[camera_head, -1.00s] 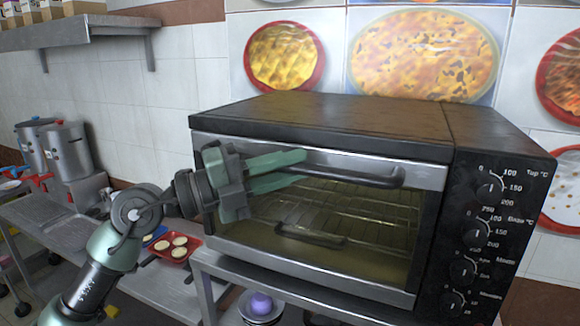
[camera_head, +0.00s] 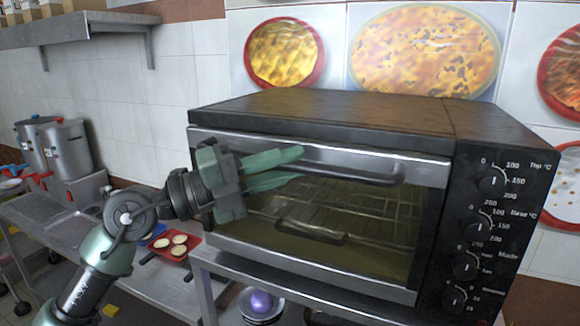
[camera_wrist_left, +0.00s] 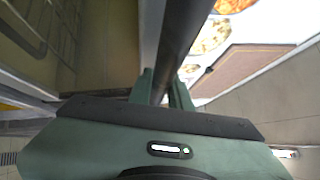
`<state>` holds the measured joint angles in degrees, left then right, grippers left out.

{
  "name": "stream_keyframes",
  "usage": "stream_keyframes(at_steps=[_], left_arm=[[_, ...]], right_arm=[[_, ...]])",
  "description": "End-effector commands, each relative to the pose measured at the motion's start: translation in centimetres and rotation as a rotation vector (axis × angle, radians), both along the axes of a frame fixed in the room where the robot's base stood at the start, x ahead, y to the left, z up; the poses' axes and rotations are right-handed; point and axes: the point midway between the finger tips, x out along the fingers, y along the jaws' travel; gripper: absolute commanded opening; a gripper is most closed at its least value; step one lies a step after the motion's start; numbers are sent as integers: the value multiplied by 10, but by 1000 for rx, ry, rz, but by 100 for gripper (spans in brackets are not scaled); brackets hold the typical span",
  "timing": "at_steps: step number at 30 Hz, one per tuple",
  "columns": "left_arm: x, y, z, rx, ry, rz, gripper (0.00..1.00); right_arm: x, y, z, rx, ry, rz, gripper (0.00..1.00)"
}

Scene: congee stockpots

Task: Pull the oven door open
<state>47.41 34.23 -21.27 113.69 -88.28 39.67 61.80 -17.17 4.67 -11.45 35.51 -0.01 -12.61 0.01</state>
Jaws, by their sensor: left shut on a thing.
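The oven (camera_head: 320,108) stands on a metal stand, and its glass-fronted door (camera_head: 385,258) is upright at the front. I cannot tell whether the door is slightly ajar. A dark bar handle (camera_head: 365,173) runs along the door's top edge. My left gripper (camera_head: 299,167) is shut on the handle's left part, one finger above it and one below. In the left wrist view the handle (camera_wrist_left: 151,38) runs between the fingers of my left gripper (camera_wrist_left: 164,88). The fingers hide part of the handle. My right gripper is in neither view.
A red tray (camera_head: 183,259) with pale round pieces lies on the lower counter left of the oven. Stockpots (camera_head: 68,148) stand farther left. A purple round thing (camera_head: 261,301) rests on plates below the oven. Control knobs (camera_head: 493,181) line its right side.

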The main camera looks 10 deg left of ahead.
Motion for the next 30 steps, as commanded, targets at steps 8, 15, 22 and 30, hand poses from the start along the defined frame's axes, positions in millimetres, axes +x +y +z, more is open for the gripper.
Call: stream_keyframes(at_steps=[8,15,22,30], left_arm=[[-44,13,-32,-51,-165,-2,0],[-82,26,-54,-106,-330,-2,0],[-108,34,-73,-147,-451,-1,0],[-123,39,-82,-172,-529,-1,0]], right_arm=[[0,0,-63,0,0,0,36],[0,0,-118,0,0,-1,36],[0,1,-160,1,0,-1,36],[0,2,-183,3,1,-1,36]])
